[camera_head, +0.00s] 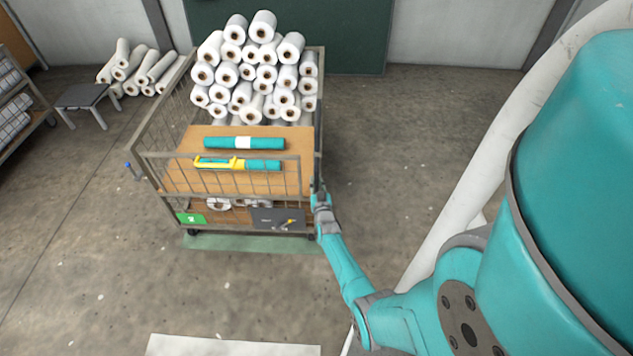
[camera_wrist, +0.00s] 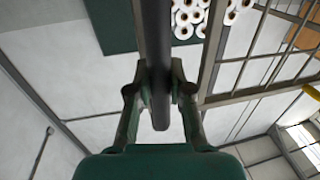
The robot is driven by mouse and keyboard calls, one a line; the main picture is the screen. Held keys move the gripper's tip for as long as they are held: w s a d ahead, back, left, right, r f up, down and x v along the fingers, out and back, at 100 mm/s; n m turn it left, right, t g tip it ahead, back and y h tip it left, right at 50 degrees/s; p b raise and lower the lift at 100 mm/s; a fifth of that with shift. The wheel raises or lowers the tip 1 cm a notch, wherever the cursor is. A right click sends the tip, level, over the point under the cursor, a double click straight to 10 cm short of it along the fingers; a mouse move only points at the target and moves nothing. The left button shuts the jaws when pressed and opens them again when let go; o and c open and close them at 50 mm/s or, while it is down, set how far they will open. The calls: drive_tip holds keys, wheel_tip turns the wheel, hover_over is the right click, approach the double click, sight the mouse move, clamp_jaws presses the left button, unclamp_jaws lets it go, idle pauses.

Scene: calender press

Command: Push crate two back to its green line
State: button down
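Crate two (camera_head: 146,165) is a wheeled wire cage with a green label marked 2 (camera_head: 190,218) on its lower front. A pale green strip (camera_head: 250,244), the green line, lies on the floor along the crate's front. The front wheels stand at or near the strip's far edge; exact contact is unclear. My gripper (camera_head: 318,192) is at the crate's front right corner. In the wrist view its fingers (camera_wrist: 159,88) are on both sides of a dark upright bar (camera_wrist: 152,35) and appear closed on it. The crate's rear wheels are hidden.
White rolls (camera_head: 255,75) are piled in the crate, with teal rolls (camera_head: 245,143) and a yellow tool (camera_head: 215,162) on its brown board. A low stool (camera_head: 85,97) and more rolls stand left. A white floor panel (camera_head: 230,346) lies nearer. Floor right is largely clear.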

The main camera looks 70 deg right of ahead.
drive_tip(key=shift+d, duration=0.2)
drive_tip(key=c, duration=1.1)
unclamp_jaws()
drive_tip(key=shift+o, duration=0.2)
drive_tip(key=v, duration=1.2)
